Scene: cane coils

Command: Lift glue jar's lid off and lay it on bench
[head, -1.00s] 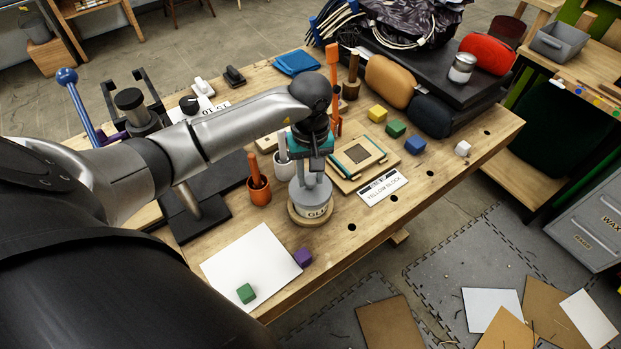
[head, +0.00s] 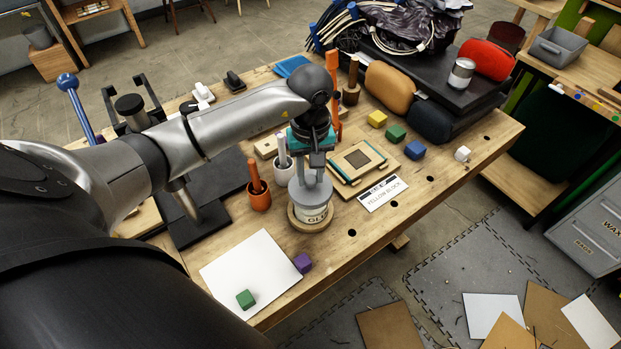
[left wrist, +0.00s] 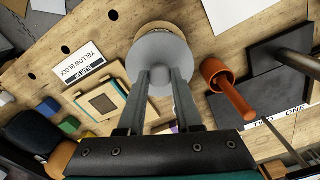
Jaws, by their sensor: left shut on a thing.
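The glue jar (head: 316,215) is white with a GLUE label and stands upright on a round wooden base (head: 296,224) on the bench (head: 365,232). My left gripper (head: 311,174) points down above it, shut on the grey lid (head: 311,191). The lid is level over the jar's mouth; I cannot tell how wide any gap under it is. My right gripper is not in view.
A terracotta pot (head: 259,200) and a white pot stand left of the jar. A wooden frame (head: 343,178) and a YELLOW BLOCK card (head: 384,193) lie right. White paper (head: 236,269) with a green block, and a purple block (head: 302,263), lie in front. Bare bench shows at right front.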

